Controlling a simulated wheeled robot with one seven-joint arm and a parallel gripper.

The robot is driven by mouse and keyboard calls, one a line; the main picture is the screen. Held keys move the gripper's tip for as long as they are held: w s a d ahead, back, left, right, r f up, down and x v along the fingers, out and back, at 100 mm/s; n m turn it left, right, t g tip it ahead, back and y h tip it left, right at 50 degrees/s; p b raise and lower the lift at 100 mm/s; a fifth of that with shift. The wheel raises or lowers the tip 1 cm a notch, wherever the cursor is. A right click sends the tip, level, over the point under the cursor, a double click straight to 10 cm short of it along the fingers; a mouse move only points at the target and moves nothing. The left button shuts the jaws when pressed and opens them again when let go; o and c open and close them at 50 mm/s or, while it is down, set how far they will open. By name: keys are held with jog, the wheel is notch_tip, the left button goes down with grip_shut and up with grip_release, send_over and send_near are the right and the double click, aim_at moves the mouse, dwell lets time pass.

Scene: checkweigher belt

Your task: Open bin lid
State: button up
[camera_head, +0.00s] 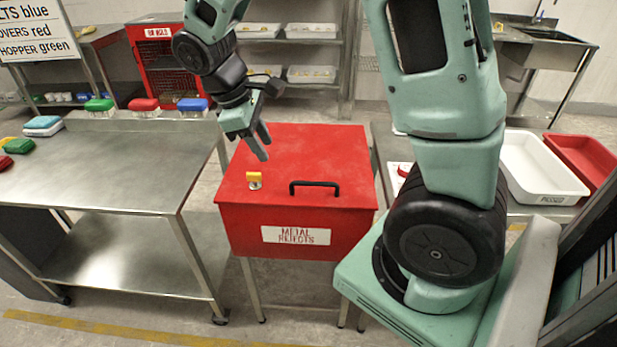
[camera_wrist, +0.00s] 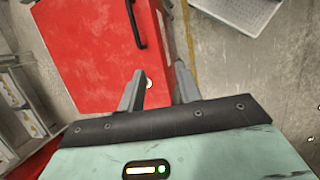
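The red bin labelled METAL REJECTS (camera_head: 296,236) stands on legs in the middle of the head view, its flat lid (camera_head: 310,150) shut. A black bar handle (camera_head: 315,185) is near the lid's front edge. A small yellow piece on a pale round base (camera_head: 254,180) sits left of the handle. My gripper (camera_head: 265,147) is above the left part of the lid, pointing down. In the wrist view, its fingers (camera_wrist: 159,68) are apart with nothing between them. The lid (camera_wrist: 95,60), part of the handle (camera_wrist: 136,22) and a small pale round spot (camera_wrist: 148,82) show beyond them.
A steel table (camera_head: 110,170) stands left of the bin, with coloured items along its edges. A white tray (camera_head: 540,165) and a red tray (camera_head: 588,160) lie at right. A red cage cabinet (camera_head: 158,65) and shelves are behind. My arm hides part of the right side.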

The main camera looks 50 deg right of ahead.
jog(key=w+d+h, duration=0.1)
jog(key=d, duration=0.4)
send_near(309, 183)
jog(key=shift+g, duration=0.3)
jog(key=x, duration=0.8)
jog(key=shift+d, duration=0.35)
jog(key=shift+c, duration=0.3)
jog(key=shift+r, duration=0.1)
grip_shut()
